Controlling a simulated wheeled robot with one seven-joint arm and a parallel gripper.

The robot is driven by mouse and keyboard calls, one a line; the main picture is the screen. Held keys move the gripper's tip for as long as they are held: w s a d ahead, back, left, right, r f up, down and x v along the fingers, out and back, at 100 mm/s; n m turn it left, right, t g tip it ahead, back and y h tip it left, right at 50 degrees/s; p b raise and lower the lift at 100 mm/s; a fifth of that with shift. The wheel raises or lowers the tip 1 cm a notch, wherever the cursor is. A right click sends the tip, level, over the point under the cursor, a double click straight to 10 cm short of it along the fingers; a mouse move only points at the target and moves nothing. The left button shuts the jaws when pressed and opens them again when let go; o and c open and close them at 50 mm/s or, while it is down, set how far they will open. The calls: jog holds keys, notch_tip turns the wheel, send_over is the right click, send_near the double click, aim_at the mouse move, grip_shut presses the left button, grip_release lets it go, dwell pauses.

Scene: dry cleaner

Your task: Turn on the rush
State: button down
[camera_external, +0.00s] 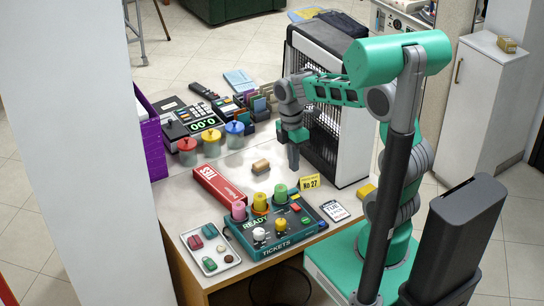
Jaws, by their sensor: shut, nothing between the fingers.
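A dark green ticket panel (297,236) lies near the table's front edge, lettered READY and TICKETS. Pink (238,211), yellow (260,202) and green (281,194) cylinders stand along its back. In front are a white knob (259,234), a yellow knob (281,224), a small red part (295,208) and a small green part (305,220). I cannot read which control is the rush, or its setting. My gripper (293,168) is shut and empty, pointing down above the table, behind the panel and apart from it.
A red box (220,188) and a small tan block (260,167) lie behind the panel. A yellow No 27 tag (310,182) stands near my gripper. A white tray (233,251) with small pieces is left. A large black-fronted unit (350,150) stands right of my gripper.

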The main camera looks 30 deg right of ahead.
aim_at(298, 208)
jog(key=shift+s+r+b, duration=0.1)
jog(key=shift+s+b, duration=0.5)
jog(key=shift+b, duration=0.35)
jog(key=f, duration=0.4)
jog(key=s+f+p, duration=0.1)
jog(key=f, duration=0.4)
jog(key=f+p, duration=0.1)
jog(key=f, duration=0.4)
jog(key=shift+s, duration=0.4)
